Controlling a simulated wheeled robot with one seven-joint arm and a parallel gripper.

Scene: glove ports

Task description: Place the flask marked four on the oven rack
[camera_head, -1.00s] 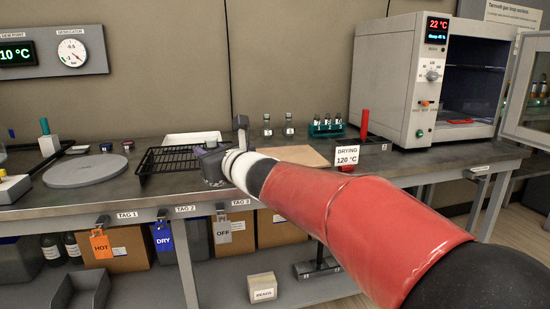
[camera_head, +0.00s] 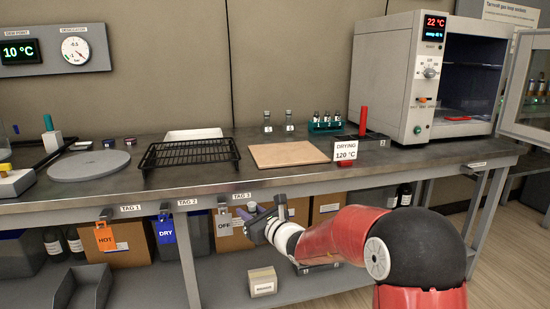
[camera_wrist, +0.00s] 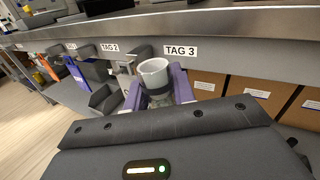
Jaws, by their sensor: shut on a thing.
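My gripper (camera_head: 258,224) is low in front of the bench's front edge, below the TAG 3 label. In the wrist view its purple fingers (camera_wrist: 160,88) are shut on a white, cup-like vessel (camera_wrist: 153,72) with an open top; no number shows on it. Two small clear flasks (camera_head: 289,122) with white labels stand at the back of the bench; I cannot read a clear four on either. A black wire rack (camera_head: 190,152) lies on the bench, empty. The oven (camera_head: 400,85) stands at the right with its door (camera_head: 528,90) open.
A tan board (camera_head: 288,154) lies right of the wire rack. A DRYING 120 °C sign (camera_head: 346,152), a teal vial holder (camera_head: 325,124) and a red upright (camera_head: 363,122) stand nearby. Hanging tags, including OFF (camera_head: 224,228), and a lower shelf are close to my gripper.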

